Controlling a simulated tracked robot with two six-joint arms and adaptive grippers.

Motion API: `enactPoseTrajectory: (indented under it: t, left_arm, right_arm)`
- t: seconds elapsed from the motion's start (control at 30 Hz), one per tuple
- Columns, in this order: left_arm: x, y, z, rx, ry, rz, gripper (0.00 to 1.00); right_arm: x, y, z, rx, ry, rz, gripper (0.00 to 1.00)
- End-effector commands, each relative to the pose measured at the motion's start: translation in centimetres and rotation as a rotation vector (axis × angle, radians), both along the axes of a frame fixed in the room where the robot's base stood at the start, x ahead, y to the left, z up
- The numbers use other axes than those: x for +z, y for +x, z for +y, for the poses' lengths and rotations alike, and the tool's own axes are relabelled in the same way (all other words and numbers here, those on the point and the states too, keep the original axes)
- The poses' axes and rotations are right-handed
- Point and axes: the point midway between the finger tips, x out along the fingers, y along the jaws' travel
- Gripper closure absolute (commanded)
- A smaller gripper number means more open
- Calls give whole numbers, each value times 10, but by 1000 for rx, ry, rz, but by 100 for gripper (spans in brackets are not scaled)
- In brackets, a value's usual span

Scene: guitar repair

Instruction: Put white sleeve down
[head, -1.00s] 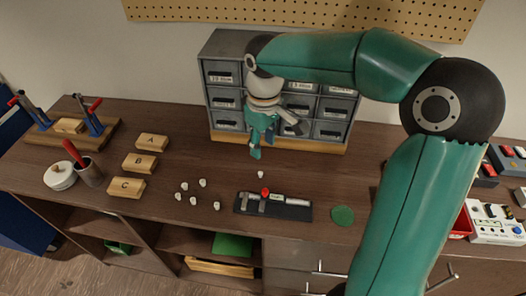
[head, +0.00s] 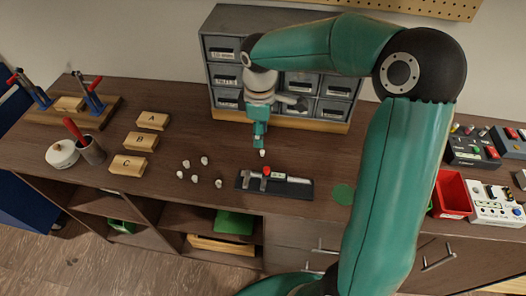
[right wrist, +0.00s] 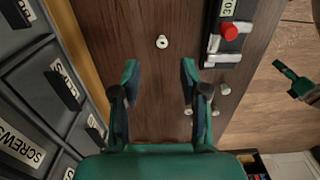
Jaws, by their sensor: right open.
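A small white sleeve (head: 262,152) stands by itself on the brown bench, behind the black caliper stand. In the right wrist view, it (right wrist: 161,42) shows as a ring with a dark hole, beyond my fingertips and roughly in line with the gap between them. My right gripper (head: 258,143) points down just behind the sleeve in the head view. In the right wrist view, its two fingers (right wrist: 158,72) are wide apart with nothing between them. A small teal part at the right edge of the wrist view looks like my left gripper (right wrist: 286,76); its jaws are unclear.
Several other white sleeves (head: 195,179) stand left of the caliper stand (head: 300,191). Grey drawers (head: 226,75) rise close behind my right gripper. Wooden blocks A, B and C (head: 140,141) lie left. A green disc (head: 343,194) and a red bin (head: 452,194) lie right.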

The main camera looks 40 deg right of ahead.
Motion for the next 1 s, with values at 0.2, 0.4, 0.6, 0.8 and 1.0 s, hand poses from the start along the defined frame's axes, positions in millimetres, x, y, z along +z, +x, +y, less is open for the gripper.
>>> enactPoseTrajectory:
  t: [0.2,0.4,0.6,0.8,1.0]
  left_arm:
    - [0,0,0,0,0,0,60]
    - [5,0,0,0,0,0,60]
    - [6,0,0,0,0,0,60]
    - [6,0,0,0,0,0,60]
    - [6,0,0,0,0,0,60]
  right_arm:
    - [-15,-1,0,-1,0,0,56]
    - [-37,-5,-1,-1,1,5,56]
    - [-62,-5,-1,-2,0,1,56]
    - [-65,-5,-1,-2,1,-1,56]
    - [-65,-5,-1,-2,1,-1,76]
